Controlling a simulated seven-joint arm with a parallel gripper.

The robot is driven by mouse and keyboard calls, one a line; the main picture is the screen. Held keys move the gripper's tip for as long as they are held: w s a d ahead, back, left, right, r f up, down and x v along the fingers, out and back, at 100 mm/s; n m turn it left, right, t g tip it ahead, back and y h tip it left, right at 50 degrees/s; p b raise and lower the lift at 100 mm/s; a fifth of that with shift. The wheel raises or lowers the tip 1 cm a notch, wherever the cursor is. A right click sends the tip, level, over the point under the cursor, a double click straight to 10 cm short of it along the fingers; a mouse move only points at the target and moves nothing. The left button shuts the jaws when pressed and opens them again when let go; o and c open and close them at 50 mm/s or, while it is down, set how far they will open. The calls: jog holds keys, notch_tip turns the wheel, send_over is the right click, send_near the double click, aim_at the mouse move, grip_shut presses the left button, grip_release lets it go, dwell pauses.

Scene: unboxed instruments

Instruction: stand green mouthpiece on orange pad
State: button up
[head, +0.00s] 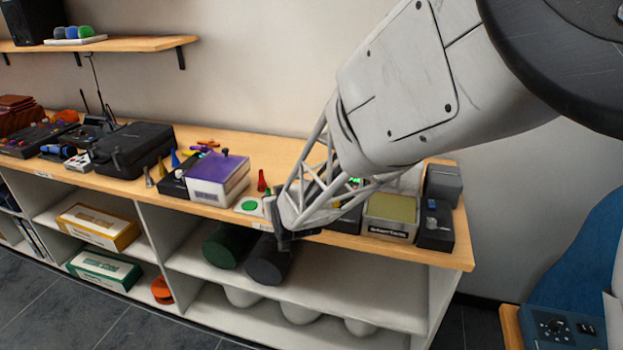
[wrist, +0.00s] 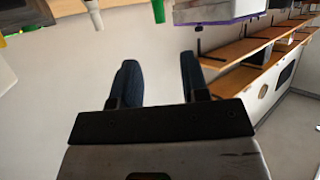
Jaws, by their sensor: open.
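My gripper (head: 283,240) is in front of the bench's front edge in the head view. In the wrist view its two dark fingers (wrist: 158,80) are apart with nothing between them. A small green piece (head: 268,191), perhaps the green mouthpiece, shows beside my arm on the bench top, mostly hidden. A green tapered piece (wrist: 157,10) is cut off at the top of the wrist view, beyond the fingers and not touching them. I cannot make out an orange pad for certain; my arm hides part of the bench top. A flat orange item (head: 208,143) lies towards the back.
A white pad with a green disc (head: 249,205) lies left of my gripper. A red cone (head: 262,181) stands behind it. A purple-topped box (head: 218,178) is further left. A box with an olive top (head: 391,213) and dark devices (head: 435,225) crowd the bench's right end.

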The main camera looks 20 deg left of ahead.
dwell(0.3)
jog(key=s+d+r+m+g+h, duration=0.1)
jog(key=s+d+r+h, duration=0.15)
jog(key=d, duration=0.65)
jog(key=s+d+r+m+g+h, duration=0.1)
jog(key=s+d+r, duration=0.15)
jog(key=d, duration=0.75)
jog(key=s+d+r+m+g+h, duration=0.15)
jog(key=d+r, duration=0.25)
jog(key=d, duration=0.5)
jog(key=s+d+r+m+g+h, duration=0.2)
jog(key=s+d+m+g+h, duration=0.1)
jog(key=s+d, duration=1.7)
jog(key=s+m+g, duration=0.1)
jog(key=s, duration=0.3)
jog(key=shift+d+r+g, duration=0.2)
jog(key=shift+d+g, duration=0.1)
jog(key=shift+g, duration=0.05)
